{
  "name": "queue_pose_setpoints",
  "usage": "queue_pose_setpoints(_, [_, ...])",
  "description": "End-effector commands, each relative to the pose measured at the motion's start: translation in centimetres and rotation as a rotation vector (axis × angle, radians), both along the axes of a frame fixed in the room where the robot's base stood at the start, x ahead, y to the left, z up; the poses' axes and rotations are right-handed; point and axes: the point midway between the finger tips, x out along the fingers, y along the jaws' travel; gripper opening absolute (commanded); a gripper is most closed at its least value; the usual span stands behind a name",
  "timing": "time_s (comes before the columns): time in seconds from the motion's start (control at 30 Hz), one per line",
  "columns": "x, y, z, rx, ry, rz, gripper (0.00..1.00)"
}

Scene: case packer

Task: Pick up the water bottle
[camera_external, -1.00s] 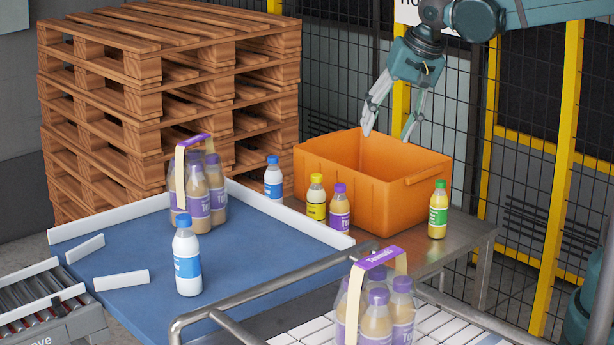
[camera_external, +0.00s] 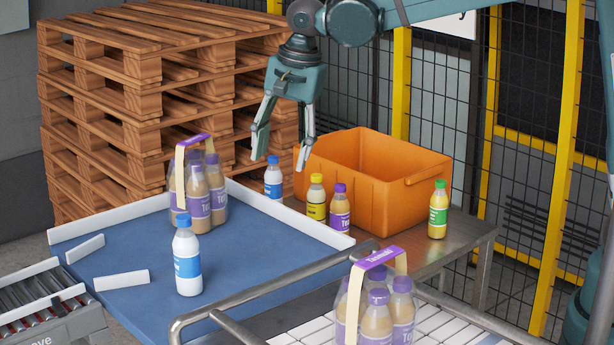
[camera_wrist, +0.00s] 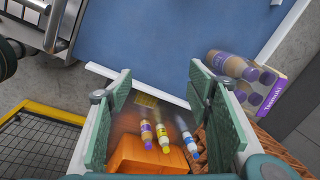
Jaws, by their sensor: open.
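A white water bottle with a blue cap and blue label (camera_external: 273,181) stands upright on the metal table left of the orange crate; it also shows between my fingers, toward the right, in the wrist view (camera_wrist: 187,138). A second similar blue-capped white bottle (camera_external: 187,262) stands on the blue surface in the external view. My gripper (camera_external: 279,160) is open and empty, its fingers pointing down. In the external view its fingertips appear just above and around the cap of the first bottle, apart from it. The wrist view shows both finger pads (camera_wrist: 158,90) spread wide.
A yellow-capped bottle (camera_external: 316,200) and a purple-capped bottle (camera_external: 340,212) stand close beside the first water bottle, against the orange crate (camera_external: 395,195). A green-capped bottle (camera_external: 438,212) stands right of the crate. Bottle packs (camera_external: 217,190) and a white rail (camera_external: 290,215) are nearby.

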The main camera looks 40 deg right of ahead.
Motion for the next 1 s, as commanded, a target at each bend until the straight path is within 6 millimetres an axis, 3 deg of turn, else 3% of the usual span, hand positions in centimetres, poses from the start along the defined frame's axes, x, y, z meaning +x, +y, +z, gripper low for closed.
queue_pose_setpoints(0.3, [0.6,8.8,-2.7,-0.006,0.070,-0.143,0.50])
queue_pose_setpoints(0.7, [-0.5,19.7,-7.2,-0.035,0.143,-0.333,0.50])
queue_pose_setpoints(1.0, [-1.9,25.3,-10.0,-0.058,0.172,-0.438,0.50])
